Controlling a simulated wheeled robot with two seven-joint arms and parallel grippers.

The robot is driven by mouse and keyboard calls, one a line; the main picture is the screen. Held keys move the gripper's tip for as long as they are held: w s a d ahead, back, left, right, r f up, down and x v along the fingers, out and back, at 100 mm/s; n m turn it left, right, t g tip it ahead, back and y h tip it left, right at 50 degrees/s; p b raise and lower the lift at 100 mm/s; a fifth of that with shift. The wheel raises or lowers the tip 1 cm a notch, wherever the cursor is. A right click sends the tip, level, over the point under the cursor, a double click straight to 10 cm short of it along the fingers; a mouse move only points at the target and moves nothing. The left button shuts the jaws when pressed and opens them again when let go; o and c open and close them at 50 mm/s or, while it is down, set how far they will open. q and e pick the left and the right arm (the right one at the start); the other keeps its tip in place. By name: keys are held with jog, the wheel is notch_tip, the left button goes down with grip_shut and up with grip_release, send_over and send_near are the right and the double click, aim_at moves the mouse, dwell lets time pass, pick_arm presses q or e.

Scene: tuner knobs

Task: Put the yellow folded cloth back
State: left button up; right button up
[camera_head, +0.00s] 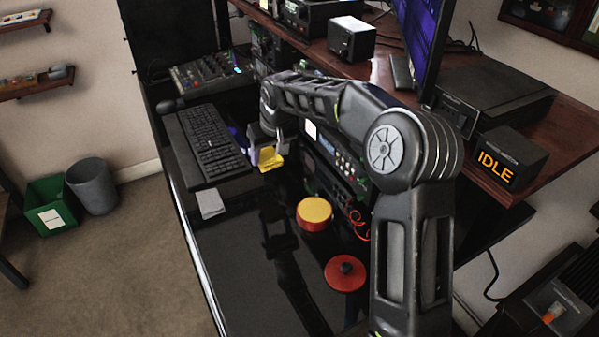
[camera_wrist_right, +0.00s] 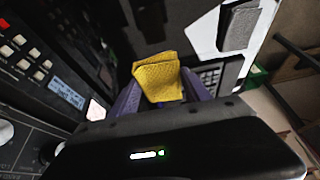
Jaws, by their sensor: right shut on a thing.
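The yellow folded cloth (camera_head: 270,161) is by the right side of the keyboard, in front of the radio gear in the head view. My right gripper (camera_head: 265,150) is shut on it. In the right wrist view the cloth (camera_wrist_right: 158,78) sticks out beyond the purple fingers of my right gripper (camera_wrist_right: 159,98). The dark desk shows behind it; I cannot tell whether the cloth touches the desk. My left gripper is not in view.
A keyboard (camera_head: 207,142) and a grey folded cloth (camera_head: 211,204) lie left of the gripper. A yellow-topped red round container (camera_head: 314,214) and a red round lid with a knob (camera_head: 345,273) stand on the black desk. Radio units (camera_head: 335,160) stand close right. The front desk (camera_head: 235,265) is clear.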

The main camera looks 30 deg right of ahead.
jog(key=shift+d+r, duration=0.35)
jog(key=shift+r, duration=0.05)
jog(key=shift+s+d, duration=0.1)
send_over(272, 185)
jog(key=s, duration=0.2)
jog(key=shift+w+f, duration=0.15)
jog(key=shift+f, duration=1.1)
jog(key=shift+w+f, duration=0.1)
jog(key=shift+f, duration=1.15)
jog(key=shift+f, duration=2.5)
